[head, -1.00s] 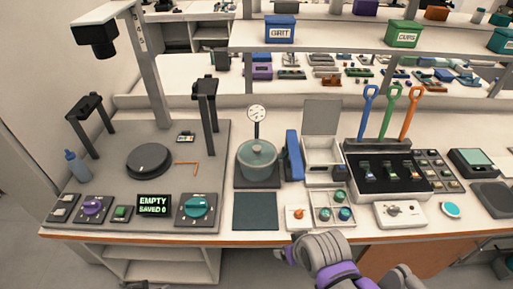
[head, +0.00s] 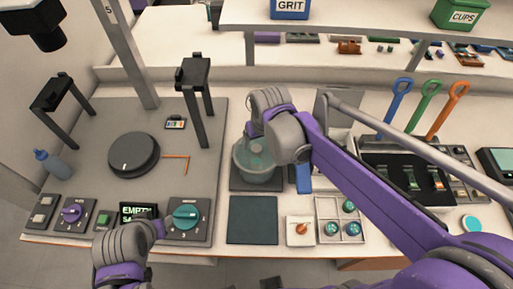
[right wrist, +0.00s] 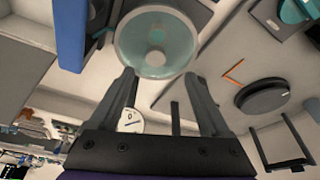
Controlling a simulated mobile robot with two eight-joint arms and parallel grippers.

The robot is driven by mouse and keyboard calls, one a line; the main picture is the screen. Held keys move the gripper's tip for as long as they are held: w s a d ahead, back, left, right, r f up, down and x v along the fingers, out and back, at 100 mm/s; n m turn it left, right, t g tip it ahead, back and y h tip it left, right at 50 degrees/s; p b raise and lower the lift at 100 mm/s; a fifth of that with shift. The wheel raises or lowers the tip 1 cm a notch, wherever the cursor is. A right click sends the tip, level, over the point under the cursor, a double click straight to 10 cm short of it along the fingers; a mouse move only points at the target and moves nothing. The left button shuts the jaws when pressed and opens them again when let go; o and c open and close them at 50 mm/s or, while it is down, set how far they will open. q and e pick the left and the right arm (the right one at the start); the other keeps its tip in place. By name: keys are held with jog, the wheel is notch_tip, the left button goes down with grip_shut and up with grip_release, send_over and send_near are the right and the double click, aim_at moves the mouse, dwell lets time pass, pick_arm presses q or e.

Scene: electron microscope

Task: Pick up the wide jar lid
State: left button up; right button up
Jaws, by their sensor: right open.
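The wide jar lid (head: 250,160) is a round, translucent teal lid with a pale rim. It sits on the jar on a dark square base, partly hidden by my right arm in the head view. In the right wrist view the lid (right wrist: 156,45) lies just ahead of the fingertips, its round knob in the middle. My right gripper (right wrist: 160,77) is open and empty, its fingers apart from the lid. In the head view my right wrist is above and behind the jar, and the fingers are mostly hidden. My left gripper (head: 158,229) is low by the left panel; its fingers are unclear.
A white dial gauge (right wrist: 131,120) shows between my right fingers in the wrist view. A blue block (head: 303,178) stands close right of the jar. A dark mat (head: 252,220) lies in front. A black post (head: 194,100) stands to the left.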

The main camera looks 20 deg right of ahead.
aim_at(257, 147)
jog(key=shift+x, duration=1.25)
jog(key=shift+w+f, duration=0.3)
jog(key=shift+f, duration=0.3)
jog(key=x, duration=0.4)
jog(key=shift+w+d+f, duration=0.2)
jog(key=shift+w+d, duration=0.1)
grip_shut()
